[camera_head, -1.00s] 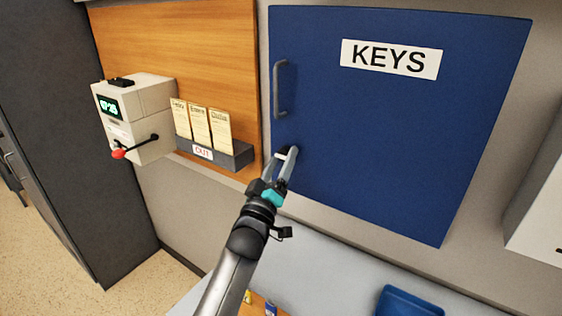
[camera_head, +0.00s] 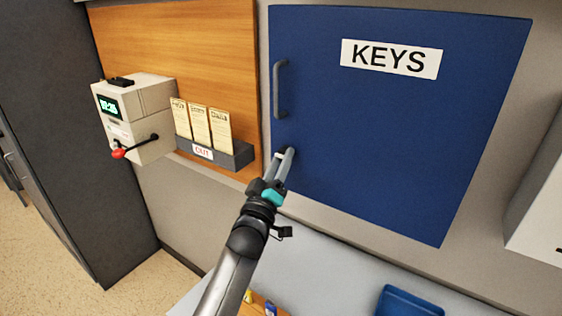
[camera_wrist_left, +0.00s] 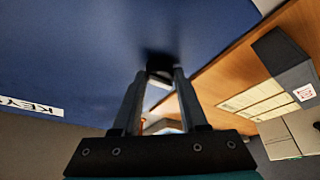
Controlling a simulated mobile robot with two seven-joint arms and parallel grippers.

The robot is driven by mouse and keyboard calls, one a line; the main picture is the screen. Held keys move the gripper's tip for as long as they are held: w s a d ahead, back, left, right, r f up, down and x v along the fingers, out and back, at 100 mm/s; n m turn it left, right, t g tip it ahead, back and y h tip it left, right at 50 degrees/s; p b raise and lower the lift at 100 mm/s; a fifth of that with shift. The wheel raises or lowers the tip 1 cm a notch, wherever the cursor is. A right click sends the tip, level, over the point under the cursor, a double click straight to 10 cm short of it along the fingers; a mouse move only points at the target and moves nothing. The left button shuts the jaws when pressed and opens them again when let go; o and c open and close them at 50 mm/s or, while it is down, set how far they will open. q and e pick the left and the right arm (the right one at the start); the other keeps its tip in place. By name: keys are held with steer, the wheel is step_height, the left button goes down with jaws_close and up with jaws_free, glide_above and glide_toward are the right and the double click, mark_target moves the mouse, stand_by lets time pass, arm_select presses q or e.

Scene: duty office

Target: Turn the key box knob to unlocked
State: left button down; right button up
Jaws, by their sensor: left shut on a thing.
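The blue key box (camera_head: 390,140) with a KEYS label (camera_head: 391,59) hangs on the wall, its door shut. My left gripper (camera_head: 285,156) is at the box's lower left, below the door handle (camera_head: 280,89). In the left wrist view its fingers (camera_wrist_left: 160,80) are shut on the dark key box knob (camera_wrist_left: 160,65), which stands out from the blue front. The fingers hide most of the knob in the head view, and I cannot tell which way it is turned. My right gripper is not in view.
Left of the box is a wooden board with a dark card rack (camera_head: 240,154) marked OUT, close to my left gripper. A time clock (camera_head: 140,115) with a red-tipped lever is farther left. A blue tray (camera_head: 408,302) lies below. A pale cabinet (camera_head: 540,205) is at right.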

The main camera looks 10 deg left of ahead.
arm_select(q)
steer(key=shift+m, duration=0.3)
steer(key=m+h+b, duration=0.1)
steer(key=m, duration=0.2)
steer(key=m+h+b, duration=0.1)
steer(key=m+h, duration=0.1)
steer(key=m, duration=0.1)
steer(key=shift+a+f, duration=0.15)
steer(key=shift+a, duration=0.05)
steer(key=m+h, duration=0.2)
steer(key=m, duration=0.1)
steer(key=m+g+h+b, duration=0.1)
steer(key=m, duration=0.3)
steer(key=shift+w+a+h, duration=0.1)
steer(key=shift+a+h, duration=0.05)
steer(key=shift+h, duration=0.25)
steer(key=m+g+h, duration=0.1)
steer(key=m, duration=0.2)
steer(key=m+g+h, duration=0.1)
steer(key=m, duration=0.2)
steer(key=shift+a, duration=0.15)
steer(key=shift+w+a+r+m+g+h, duration=0.15)
steer(key=shift+m+g+h, duration=0.35)
steer(key=shift+m, duration=0.85)
steer(key=shift+s+d+r+m+g+h, duration=0.1)
steer(key=shift+m+g+h, duration=0.35)
steer(key=shift+m, duration=0.9)
steer(key=shift+m+g+y, duration=0.25)
steer(key=shift+m, duration=0.05)
